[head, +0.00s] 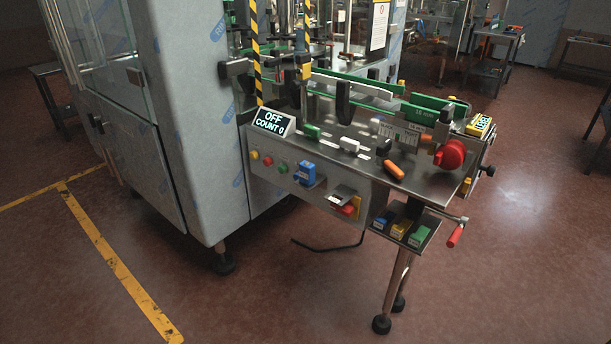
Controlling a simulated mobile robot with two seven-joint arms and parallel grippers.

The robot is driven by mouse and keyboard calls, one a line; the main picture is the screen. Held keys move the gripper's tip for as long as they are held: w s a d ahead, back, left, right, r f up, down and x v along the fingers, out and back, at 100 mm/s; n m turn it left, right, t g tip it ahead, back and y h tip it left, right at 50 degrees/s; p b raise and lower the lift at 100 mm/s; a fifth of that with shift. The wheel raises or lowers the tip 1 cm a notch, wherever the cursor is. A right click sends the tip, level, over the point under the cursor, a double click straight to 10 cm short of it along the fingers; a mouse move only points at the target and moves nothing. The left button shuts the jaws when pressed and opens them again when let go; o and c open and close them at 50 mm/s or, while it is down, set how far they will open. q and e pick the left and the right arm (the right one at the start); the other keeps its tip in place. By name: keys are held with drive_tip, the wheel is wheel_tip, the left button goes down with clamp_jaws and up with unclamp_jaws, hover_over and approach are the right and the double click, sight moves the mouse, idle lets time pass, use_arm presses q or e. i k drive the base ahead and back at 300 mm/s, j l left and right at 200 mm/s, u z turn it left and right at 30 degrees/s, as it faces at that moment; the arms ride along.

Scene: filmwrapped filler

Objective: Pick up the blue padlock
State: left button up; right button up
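A blue block-like thing (306,173) is on the front panel of the machine, right of the round buttons; it may be a padlock or a switch housing, I cannot tell. A smaller blue item (381,222) lies at the left end of a low metal tray (420,240) under the table's right side. A yellow item (400,229) and a green item (420,236) lie beside it in a row. These look like padlocks or small boxes, too small to tell. Neither of my grippers is in view.
The metal machine table (372,168) carries a green block, a white block, an orange piece, a red knob (449,154) and guide rails. A display (273,122) reads "OFF COUNT 0". A red-handled crank (455,236) juts out right of the tray. The floor in front is clear.

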sight(307, 169)
drive_tip(key=i+j, duration=0.2)
drive_tip(key=i, duration=0.25)
drive_tip(key=i+j, duration=0.15)
drive_tip(key=i, duration=0.25)
